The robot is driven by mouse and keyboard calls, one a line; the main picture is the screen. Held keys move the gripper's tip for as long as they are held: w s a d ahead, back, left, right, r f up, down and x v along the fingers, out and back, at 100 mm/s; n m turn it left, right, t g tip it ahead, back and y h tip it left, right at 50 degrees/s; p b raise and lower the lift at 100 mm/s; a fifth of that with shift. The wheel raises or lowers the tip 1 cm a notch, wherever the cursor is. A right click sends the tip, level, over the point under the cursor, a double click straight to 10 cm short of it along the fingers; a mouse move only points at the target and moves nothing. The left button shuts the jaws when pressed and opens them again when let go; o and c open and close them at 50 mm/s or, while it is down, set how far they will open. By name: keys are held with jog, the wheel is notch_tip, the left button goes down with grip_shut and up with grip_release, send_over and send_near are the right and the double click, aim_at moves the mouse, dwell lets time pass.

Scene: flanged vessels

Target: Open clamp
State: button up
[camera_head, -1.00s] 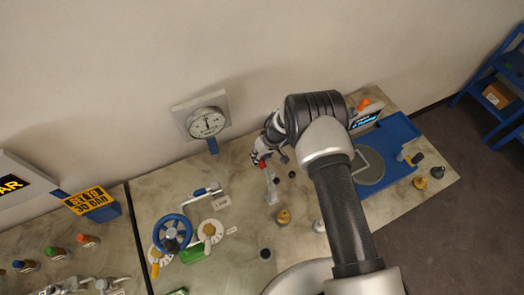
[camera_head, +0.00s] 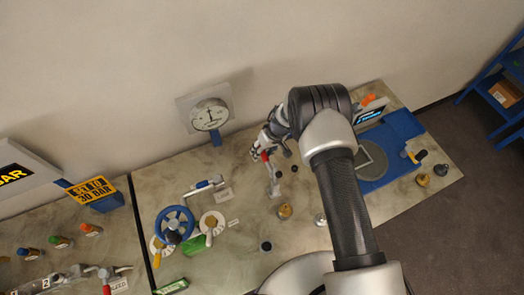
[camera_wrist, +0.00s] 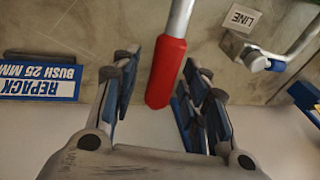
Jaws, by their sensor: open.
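A metal lever with a red grip (camera_wrist: 165,72) shows in the wrist view, taken here as the clamp's handle. The red grip hangs between the spread fingers of my gripper (camera_wrist: 161,68), with gaps visible on both sides. In the head view the red grip (camera_head: 265,156) is small, beside my gripper (camera_head: 260,146), above a light metal stem (camera_head: 273,186) on the bench. My gripper is open. My arm hides part of the bench to the right, and the clamp's body is hard to make out.
A gauge (camera_head: 209,114) stands behind. A blue handwheel (camera_head: 175,225) and a blue-tipped lever (camera_head: 205,184) are to the left. Brass and dark knobs (camera_head: 285,210) stand in front. A blue tray (camera_head: 405,130) is at right. A "REPACK" sign (camera_wrist: 40,89) shows in the wrist view.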

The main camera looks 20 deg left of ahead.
jog(key=v, duration=1.2)
dwell(0.3)
